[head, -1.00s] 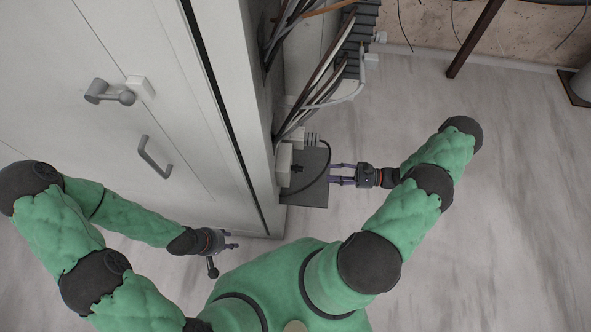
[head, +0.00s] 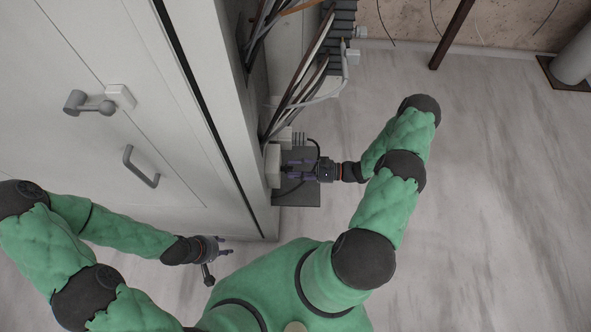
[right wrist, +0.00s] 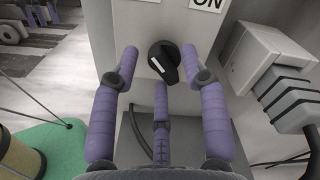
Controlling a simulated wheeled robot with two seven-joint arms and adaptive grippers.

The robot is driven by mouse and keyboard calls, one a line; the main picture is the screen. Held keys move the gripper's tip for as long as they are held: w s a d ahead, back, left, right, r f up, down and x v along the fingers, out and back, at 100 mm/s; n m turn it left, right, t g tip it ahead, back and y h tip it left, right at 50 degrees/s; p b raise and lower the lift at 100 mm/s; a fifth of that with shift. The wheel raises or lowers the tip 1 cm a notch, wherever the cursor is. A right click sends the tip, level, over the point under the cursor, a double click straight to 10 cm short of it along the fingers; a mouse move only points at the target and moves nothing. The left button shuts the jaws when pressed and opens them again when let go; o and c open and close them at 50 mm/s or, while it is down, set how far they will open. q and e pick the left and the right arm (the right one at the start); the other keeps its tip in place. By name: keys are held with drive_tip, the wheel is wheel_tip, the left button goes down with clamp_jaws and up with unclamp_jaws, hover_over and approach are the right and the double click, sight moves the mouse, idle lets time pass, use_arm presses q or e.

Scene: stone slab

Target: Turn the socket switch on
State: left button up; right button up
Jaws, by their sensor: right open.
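The socket switch shows in the right wrist view as a black rotary knob (right wrist: 164,61) with a white mark, on a light grey box (right wrist: 145,20). Part of an "ON" label (right wrist: 207,3) shows at the top edge. My right gripper (right wrist: 160,65) is open, with purple fingers on both sides of the knob and one below it. I cannot tell whether they touch it. In the head view my right gripper (head: 294,170) is at the box (head: 272,166) on the cabinet's side, and the knob is hidden. My left gripper (head: 224,246) hangs apart, low before the cabinet; its finger opening is unclear.
The white cabinet (head: 100,150) fills the left, with a lever handle (head: 90,103) and a bar handle (head: 141,167). Cables (head: 295,90) run down its open side. A grey plug (right wrist: 290,95) sits right of my right gripper. The floor (head: 490,190) at right is clear.

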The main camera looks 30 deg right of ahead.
clamp_jaws()
drive_tip(key=shift+m, duration=0.3)
drive_tip(key=shift+r+m, duration=0.15)
drive_tip(key=shift+m, duration=3.7)
drive_tip(key=shift+r+m, duration=0.1)
drive_tip(key=shift+m, duration=3.75)
